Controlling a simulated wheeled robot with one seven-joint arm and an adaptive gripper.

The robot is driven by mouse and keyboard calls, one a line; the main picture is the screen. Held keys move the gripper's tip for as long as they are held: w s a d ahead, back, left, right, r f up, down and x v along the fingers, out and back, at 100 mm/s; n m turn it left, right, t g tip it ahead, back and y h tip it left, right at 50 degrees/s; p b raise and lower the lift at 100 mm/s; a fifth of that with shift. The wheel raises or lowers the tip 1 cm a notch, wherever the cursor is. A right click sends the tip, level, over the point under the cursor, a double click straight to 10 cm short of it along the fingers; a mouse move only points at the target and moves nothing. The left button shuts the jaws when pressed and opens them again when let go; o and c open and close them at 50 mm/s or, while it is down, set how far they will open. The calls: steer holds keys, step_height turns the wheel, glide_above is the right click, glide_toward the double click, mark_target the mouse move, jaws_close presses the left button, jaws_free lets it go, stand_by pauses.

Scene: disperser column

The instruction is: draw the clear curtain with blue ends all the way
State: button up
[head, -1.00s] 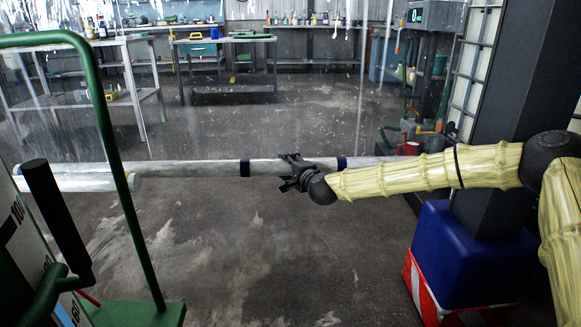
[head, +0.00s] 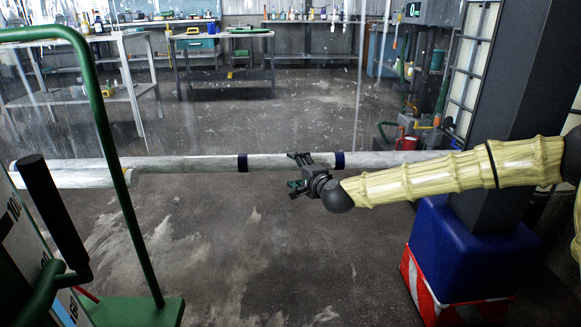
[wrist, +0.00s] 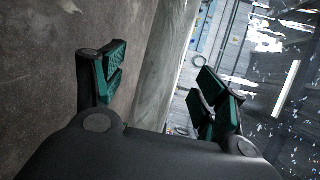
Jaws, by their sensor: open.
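A clear curtain hangs across the view, seen as a faint streaked sheet. A long pale bar (head: 200,164) runs level along its lower edge, with two dark blue bands (head: 242,162) (head: 339,160) on it. My gripper (head: 293,172) is at the bar between the two bands, nearer the right one. It is open, with its fingers apart. In the wrist view, the green-padded fingers (wrist: 155,82) stand wide on either side of the pale bar (wrist: 165,65). I cannot tell whether either finger touches it.
A second pale bar (head: 85,180) lies nearer at left. A green-framed cart (head: 110,130) stands at near left. A dark column (head: 505,120) with a blue and red-white base (head: 465,250) stands at right. Workbenches (head: 222,55) stand behind. The floor below the bar is clear.

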steer(key=v, duration=0.4)
steer(key=shift+s, duration=0.2)
